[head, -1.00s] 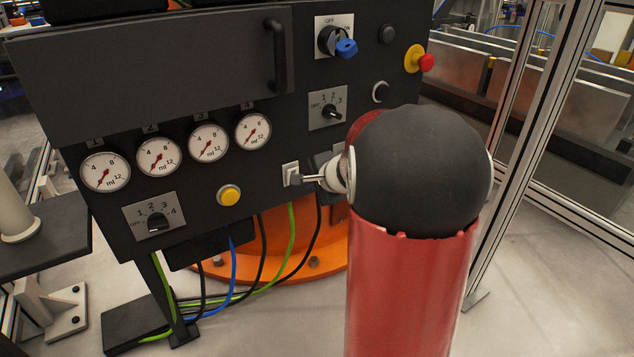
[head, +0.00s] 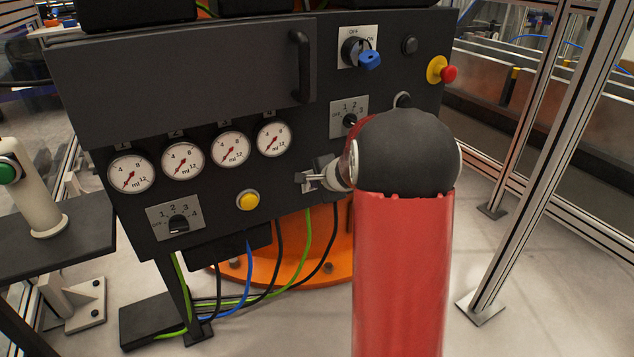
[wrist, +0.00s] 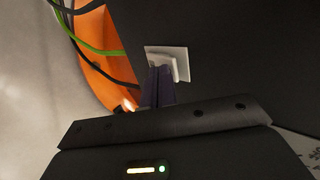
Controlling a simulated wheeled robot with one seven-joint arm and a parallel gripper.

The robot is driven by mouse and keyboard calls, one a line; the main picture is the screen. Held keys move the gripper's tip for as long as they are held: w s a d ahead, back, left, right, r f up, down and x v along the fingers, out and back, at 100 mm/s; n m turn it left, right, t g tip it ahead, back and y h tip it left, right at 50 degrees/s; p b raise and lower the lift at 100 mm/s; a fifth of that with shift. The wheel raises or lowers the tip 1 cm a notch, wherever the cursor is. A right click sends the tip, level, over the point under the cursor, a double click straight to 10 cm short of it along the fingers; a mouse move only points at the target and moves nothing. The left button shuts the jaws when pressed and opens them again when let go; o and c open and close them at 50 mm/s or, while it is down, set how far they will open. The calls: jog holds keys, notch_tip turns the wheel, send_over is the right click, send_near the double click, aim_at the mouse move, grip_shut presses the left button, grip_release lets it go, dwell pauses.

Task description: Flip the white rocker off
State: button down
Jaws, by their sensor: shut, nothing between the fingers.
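The white rocker (wrist: 182,66) sits on a small pale plate (wrist: 160,54) on the dark front panel. In the wrist view it stands out from the plate, just beyond my fingertips. My gripper (wrist: 158,72) is shut and empty, its fingers pointing at the lower part of the plate. In the head view my gripper (head: 301,179) reaches the rocker from the right and covers most of it. I cannot tell whether the fingertips touch the rocker or which side of it is pressed in.
A yellow button (head: 248,201), several gauges (head: 231,148) and a lower selector knob (head: 178,223) are to the left. Another selector (head: 349,119), a blue-handled switch (head: 368,59) and a red stop button (head: 448,73) are above. Cables (head: 277,262) hang below the panel.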

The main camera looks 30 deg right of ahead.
jog(key=shift+w+r+g+p, duration=0.15)
jog(key=shift+w+g+p, duration=0.15)
jog(key=shift+p, duration=0.9)
jog(key=shift+r+p, duration=0.55)
jog(key=shift+r, duration=0.25)
